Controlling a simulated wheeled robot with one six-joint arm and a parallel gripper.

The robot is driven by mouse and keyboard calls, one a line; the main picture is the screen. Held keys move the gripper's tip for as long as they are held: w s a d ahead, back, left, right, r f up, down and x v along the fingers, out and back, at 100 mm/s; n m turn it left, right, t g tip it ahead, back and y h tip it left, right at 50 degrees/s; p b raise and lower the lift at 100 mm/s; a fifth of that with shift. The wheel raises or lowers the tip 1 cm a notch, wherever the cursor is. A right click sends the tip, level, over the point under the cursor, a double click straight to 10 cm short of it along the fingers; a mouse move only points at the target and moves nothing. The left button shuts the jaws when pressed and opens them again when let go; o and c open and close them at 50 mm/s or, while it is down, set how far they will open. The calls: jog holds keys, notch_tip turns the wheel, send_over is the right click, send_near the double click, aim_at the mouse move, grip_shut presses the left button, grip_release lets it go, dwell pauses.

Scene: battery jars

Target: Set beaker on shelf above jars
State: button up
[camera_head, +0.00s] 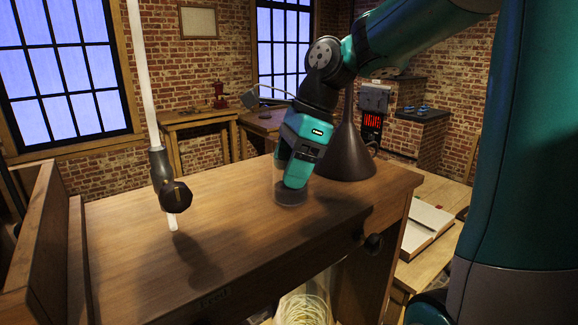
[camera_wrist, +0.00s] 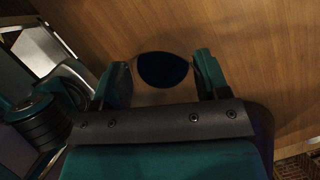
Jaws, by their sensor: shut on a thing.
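A clear glass beaker (camera_head: 278,188) is at the wooden shelf top, near its right part. My gripper (camera_head: 291,184) reaches down to it from above and is shut on it. In the wrist view the beaker (camera_wrist: 146,95) sits between the two teal fingers of my gripper (camera_wrist: 164,80), with a dark oval in its round outline. I cannot tell whether its base touches the wooden shelf (camera_head: 245,225). A glass jar with pale coiled contents (camera_head: 303,309) shows below the shelf's front edge.
A dark funnel-shaped object (camera_head: 346,155) stands just right of and behind my gripper. A pale vertical rod with a dark knobbed fitting (camera_head: 163,180) hangs over the shelf's left part. A wooden side panel (camera_head: 38,245) bounds the left. The shelf middle is clear.

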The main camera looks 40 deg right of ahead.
jog(key=shift+f, duration=0.15)
jog(key=o, duration=1)
jog(key=p+v, duration=0.4)
jog(key=v, duration=0.8)
jog(key=s+a+f+n, duration=0.3)
jog(key=a+n, duration=0.3)
jog(key=n, duration=0.1)
jog(key=s+a+f+n+g, duration=0.1)
jog(key=s+a+f+n, duration=0.1)
jog(key=a+n, duration=0.4)
jog(key=s+a+f+n, duration=0.3)
jog(key=a+f+n, duration=0.1)
jog(key=a+n, duration=0.3)
jog(key=shift+s+f+n+g+y, duration=0.1)
jog(key=shift+s+n+g+y, duration=0.1)
jog(key=shift+n, duration=0.45)
jog(key=shift+s+n+g+y, duration=0.1)
jog(key=shift+s+n+y, duration=0.1)
jog(key=shift+n, duration=0.45)
jog(key=s+f+n, duration=0.1)
jog(key=n, duration=0.1)
jog(key=s+a+f+n, duration=0.1)
jog(key=n, duration=0.1)
jog(key=s+f+n, duration=0.1)
jog(key=s+n, duration=0.1)
jog(key=n, duration=0.1)
jog(key=shift+s+a+f+h, duration=0.15)
jog(key=shift+a+f+h, duration=0.05)
jog(key=shift+a+h, duration=0.1)
